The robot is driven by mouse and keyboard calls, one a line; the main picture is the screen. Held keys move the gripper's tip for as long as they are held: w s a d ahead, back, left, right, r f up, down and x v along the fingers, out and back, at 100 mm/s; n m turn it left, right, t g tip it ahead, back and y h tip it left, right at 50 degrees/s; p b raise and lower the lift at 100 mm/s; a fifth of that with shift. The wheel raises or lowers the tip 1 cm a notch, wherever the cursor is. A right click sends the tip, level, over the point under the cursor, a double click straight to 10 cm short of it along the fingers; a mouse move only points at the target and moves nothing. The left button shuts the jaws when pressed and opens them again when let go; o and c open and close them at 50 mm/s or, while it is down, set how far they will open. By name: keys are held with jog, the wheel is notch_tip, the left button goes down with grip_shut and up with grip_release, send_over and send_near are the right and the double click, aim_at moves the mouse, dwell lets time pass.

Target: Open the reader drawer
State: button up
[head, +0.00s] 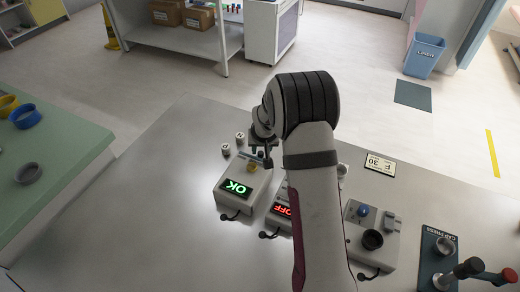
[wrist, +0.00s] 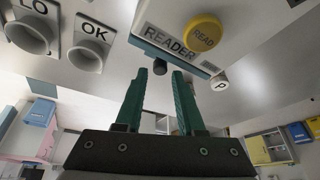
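The reader (head: 238,187) is a light grey box with a yellow button and a green OK display, on the metal table in the head view. In the wrist view the reader (wrist: 168,34) shows its READER label and yellow READ button (wrist: 203,34). A teal strip (wrist: 158,52) runs along its lower edge, with a dark round knob (wrist: 160,67) there; I cannot tell whether the drawer is out at all. My gripper (wrist: 160,74) is open, its two green fingers pointing at the reader, with the knob seen between their tips. Contact cannot be told. In the head view my gripper (head: 262,150) is partly hidden.
Small P (head: 225,149) and N (head: 240,136) cylinders stand beside the reader. A device with a red OFF display (head: 283,210) is close by, partly behind my arm. A grey device (head: 372,238) is further right. LO (wrist: 32,34) and OK (wrist: 90,48) cups show at left.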

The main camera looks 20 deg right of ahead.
jog(key=shift+x, duration=1.25)
grip_shut()
dwell(0.5)
